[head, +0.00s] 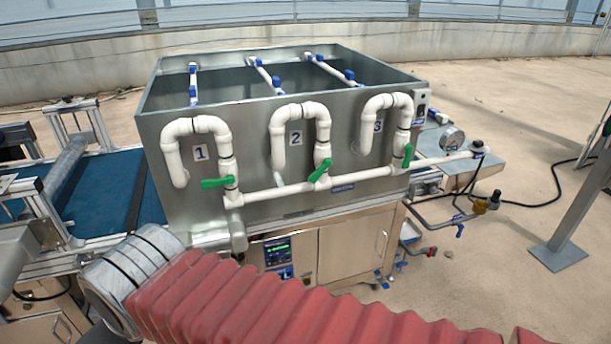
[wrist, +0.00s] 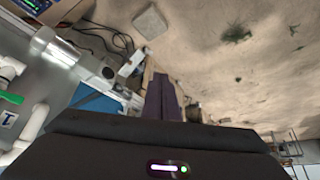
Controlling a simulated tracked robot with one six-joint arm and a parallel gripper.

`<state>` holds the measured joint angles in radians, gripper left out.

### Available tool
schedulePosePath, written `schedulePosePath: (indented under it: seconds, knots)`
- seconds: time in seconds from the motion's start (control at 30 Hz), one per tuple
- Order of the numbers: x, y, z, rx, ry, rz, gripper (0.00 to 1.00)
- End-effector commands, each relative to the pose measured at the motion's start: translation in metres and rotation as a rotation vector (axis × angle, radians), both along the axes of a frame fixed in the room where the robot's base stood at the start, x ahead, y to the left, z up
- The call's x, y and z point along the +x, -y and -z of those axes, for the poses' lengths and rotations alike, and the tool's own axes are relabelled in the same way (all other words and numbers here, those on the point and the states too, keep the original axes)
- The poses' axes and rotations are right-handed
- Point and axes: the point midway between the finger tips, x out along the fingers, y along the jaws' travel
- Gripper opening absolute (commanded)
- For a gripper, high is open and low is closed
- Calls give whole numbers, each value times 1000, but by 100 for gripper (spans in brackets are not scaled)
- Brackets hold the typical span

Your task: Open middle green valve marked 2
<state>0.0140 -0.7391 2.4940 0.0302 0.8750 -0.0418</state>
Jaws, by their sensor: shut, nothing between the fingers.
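The middle green valve handle (head: 320,171) sits on the white pipe below the label 2 (head: 296,139) on the grey tank's front. It is tilted, its right end higher. The handle of valve 1 (head: 217,183) lies nearly level and the handle of valve 3 (head: 407,156) stands nearly upright. In the wrist view, a green handle (wrist: 11,97) shows at the left edge beside a label that looks like 1. My gripper (wrist: 164,84) has its dark fingers together and empty, apart from that handle. The head view does not show my gripper; valve 2 is not seen in the wrist view.
The grey metal tank (head: 250,210) carries white looped pipes. A control panel (head: 278,252) is on the cabinet below. A blue conveyor (head: 105,180) stands at left. A gauge (head: 453,139) and a grey post (head: 575,205) are at right.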

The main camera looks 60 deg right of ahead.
Motion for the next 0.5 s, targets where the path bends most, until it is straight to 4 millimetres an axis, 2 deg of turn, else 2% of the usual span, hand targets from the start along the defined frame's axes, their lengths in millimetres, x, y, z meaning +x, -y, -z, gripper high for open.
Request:
schedulePosePath:
  seconds: [0.13,0.27,0.37,0.5]
  knots:
    - [25,-6,-8,22,63,-34,0]
    - [61,2,-22,29,165,-66,0]
    - [90,17,-35,11,259,-74,0]
    - [126,50,-54,-46,380,-52,0]
